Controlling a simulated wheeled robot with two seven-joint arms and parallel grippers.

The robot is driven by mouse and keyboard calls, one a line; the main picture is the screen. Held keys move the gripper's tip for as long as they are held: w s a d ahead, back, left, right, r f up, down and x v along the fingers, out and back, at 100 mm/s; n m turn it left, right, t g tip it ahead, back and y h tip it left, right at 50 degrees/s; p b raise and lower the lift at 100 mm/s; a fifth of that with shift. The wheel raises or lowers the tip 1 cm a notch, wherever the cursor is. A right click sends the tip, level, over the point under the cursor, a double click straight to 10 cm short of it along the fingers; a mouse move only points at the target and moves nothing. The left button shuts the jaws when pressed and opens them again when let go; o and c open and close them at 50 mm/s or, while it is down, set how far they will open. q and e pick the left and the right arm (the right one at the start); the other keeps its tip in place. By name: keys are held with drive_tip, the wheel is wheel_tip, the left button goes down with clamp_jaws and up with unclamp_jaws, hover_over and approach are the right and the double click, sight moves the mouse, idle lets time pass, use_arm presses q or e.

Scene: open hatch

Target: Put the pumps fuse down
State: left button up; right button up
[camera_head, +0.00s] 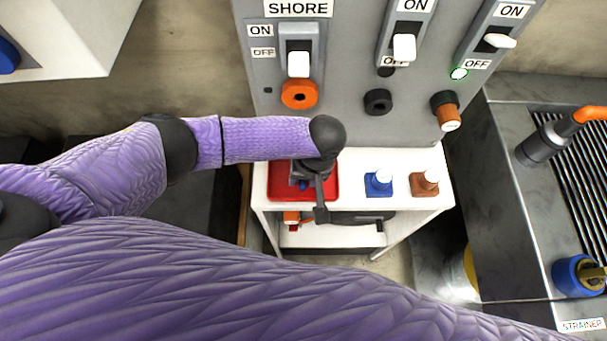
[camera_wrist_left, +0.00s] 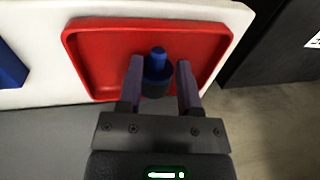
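A blue fuse with a dark base (camera_wrist_left: 157,66) stands out against the red tray (camera_wrist_left: 105,92) in the left wrist view. It is between the two fingers of my left gripper (camera_wrist_left: 160,75). Whether the fingers press on it or leave a narrow gap is unclear. In the head view, my left gripper (camera_head: 312,183) hangs over the red tray (camera_head: 281,191) on the white stand. A bit of the blue fuse (camera_head: 303,185) shows below it; the rest is hidden. Whether it touches the tray cannot be told. My right gripper is not in view.
A blue holder (camera_head: 378,185) and a brown holder (camera_head: 425,184) stand right of the tray. Behind is the grey switch panel (camera_head: 345,120) with an orange socket (camera_head: 299,95), a black socket (camera_head: 378,102) and a brown plug (camera_head: 448,117). A dark grated unit (camera_head: 510,200) stands right.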

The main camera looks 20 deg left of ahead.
use_arm(q)
drive_tip(key=shift+o, duration=0.4)
drive_tip(key=shift+r, duration=0.15)
wheel_tip(320, 180, up, 13)
drive_tip(key=d+p, duration=0.2)
drive_tip(key=p, duration=0.2)
drive_tip(key=shift+w+d+p, duration=0.15)
drive_tip(key=shift+p, duration=0.25)
